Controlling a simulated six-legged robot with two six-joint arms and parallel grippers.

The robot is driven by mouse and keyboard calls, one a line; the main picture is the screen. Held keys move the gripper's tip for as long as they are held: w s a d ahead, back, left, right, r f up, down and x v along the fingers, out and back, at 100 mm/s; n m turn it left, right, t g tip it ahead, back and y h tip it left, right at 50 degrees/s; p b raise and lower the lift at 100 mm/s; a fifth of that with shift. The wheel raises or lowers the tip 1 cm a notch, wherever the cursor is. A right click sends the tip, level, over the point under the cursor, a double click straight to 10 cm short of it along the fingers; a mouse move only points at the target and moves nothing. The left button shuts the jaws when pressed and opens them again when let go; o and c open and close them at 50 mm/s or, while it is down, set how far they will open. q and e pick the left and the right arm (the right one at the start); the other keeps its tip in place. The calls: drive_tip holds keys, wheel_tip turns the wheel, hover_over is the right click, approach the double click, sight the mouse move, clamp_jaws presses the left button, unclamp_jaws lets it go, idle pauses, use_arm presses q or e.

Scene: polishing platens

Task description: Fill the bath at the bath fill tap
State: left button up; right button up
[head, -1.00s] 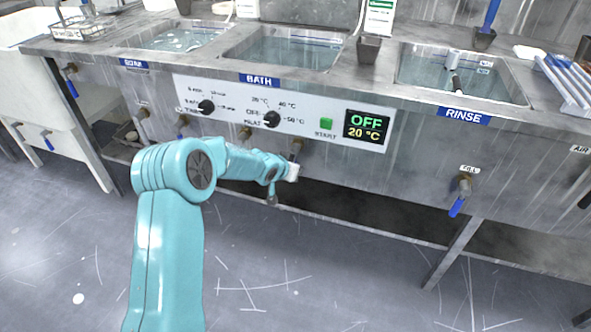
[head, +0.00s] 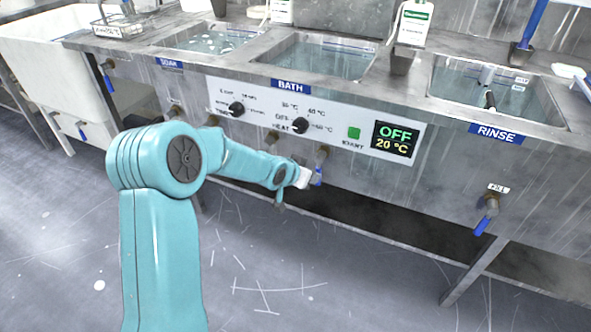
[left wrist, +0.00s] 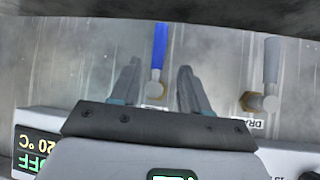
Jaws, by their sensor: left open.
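The bath basin (head: 322,57) holds water behind its BATH label (head: 290,87). A brass tap (head: 322,155) with a blue lever handle (head: 318,177) is on the front panel below the control panel; I take it as the bath fill tap, but I read no label on it. My left gripper (head: 306,178) is close to this handle. In the left wrist view, the open fingers (left wrist: 158,75) stand on either side of the blue handle (left wrist: 159,45), with gaps visible. Whether the handle is between them in depth is hard to tell. My right gripper is not in view.
A second tap (left wrist: 265,101), by a partly hidden label starting "DRA", is beside the fingers in the left wrist view. The control panel display (head: 394,142) reads OFF, 20 °C. The rinse basin (head: 500,92) has its own blue-handled tap (head: 487,212) at right.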

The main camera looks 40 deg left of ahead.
use_arm(q)
drive_tip(key=p+v, duration=0.2)
drive_tip(key=v, duration=0.5)
drive_tip(key=shift+s+r, duration=0.25)
drive_tip(key=shift+r, duration=0.05)
drive_tip(key=s+d+f+m+g+h, duration=0.1)
drive_tip(key=s+d+f+g+h, duration=0.1)
drive_tip(key=d+f, duration=0.55)
drive_tip(key=s+d+f+g+h, duration=0.2)
drive_tip(key=d+f, duration=0.5)
drive_tip(key=d, duration=0.2)
drive_tip(key=s+d+f+n+g, duration=0.1)
drive_tip(key=s+d+f+g, duration=0.1)
drive_tip(key=s+d+f, duration=0.35)
drive_tip(key=s+d+f+g+h, duration=0.1)
drive_tip(key=s+d+f+g, duration=0.1)
drive_tip(key=s, duration=0.6)
drive_tip(key=s+d+f+n+g, duration=0.1)
drive_tip(key=s+d+f+g, duration=0.1)
drive_tip(key=s+d+f, duration=0.35)
wheel_tip(320, 180, up, 25)
drive_tip(key=a+p, duration=0.1)
drive_tip(key=p, duration=2.2)
drive_tip(key=shift+s+a, duration=0.15)
